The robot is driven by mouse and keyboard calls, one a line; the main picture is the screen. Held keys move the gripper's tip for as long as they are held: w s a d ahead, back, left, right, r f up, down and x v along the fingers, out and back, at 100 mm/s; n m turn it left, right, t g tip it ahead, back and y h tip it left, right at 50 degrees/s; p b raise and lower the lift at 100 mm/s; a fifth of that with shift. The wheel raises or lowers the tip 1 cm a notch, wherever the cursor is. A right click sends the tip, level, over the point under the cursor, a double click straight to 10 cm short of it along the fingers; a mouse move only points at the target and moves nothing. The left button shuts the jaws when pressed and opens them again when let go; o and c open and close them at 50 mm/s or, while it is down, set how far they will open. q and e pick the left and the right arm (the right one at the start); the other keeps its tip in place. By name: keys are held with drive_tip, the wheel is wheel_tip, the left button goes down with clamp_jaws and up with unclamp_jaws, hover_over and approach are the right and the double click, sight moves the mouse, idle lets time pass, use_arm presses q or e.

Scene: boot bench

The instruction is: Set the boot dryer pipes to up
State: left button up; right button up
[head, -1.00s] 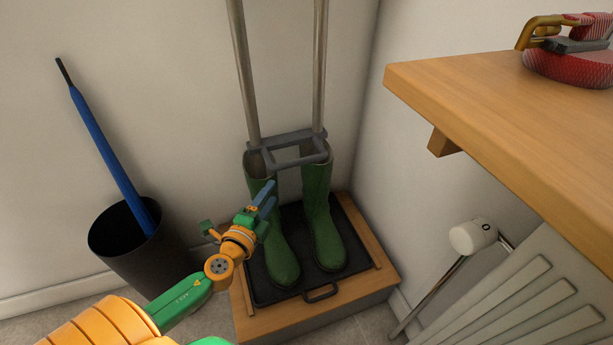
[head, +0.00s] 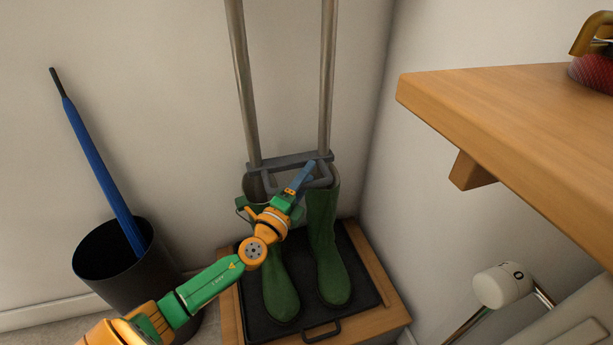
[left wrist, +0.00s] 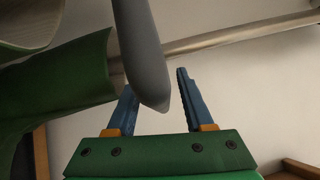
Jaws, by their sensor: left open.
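The dryer's two metal pipes, left (head: 243,80) and right (head: 327,80), stand upright against the wall. A grey bracket-like handle (head: 280,161) joins them low down, at the tops of the green boots, left (head: 281,292) and right (head: 327,245). My left gripper (head: 308,170) is open at the right part of the handle, its blue fingers overlapping it in the head view. In the left wrist view, a grey rounded bar (left wrist: 143,50) reaches down between the open fingers, apparently ungripped. A pipe (left wrist: 230,40) and a green boot (left wrist: 70,80) show behind. My right gripper is out of view.
The boots stand on a black tray (head: 262,327) on a low wooden platform (head: 388,290). A black bin (head: 105,250) with a blue umbrella (head: 100,165) stands left. A wooden shelf (head: 500,100) juts in at right above a white radiator valve (head: 500,285).

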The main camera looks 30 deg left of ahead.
use_arm(q)
drive_tip(key=shift+c, duration=0.3)
clamp_jaws()
idle(1.2)
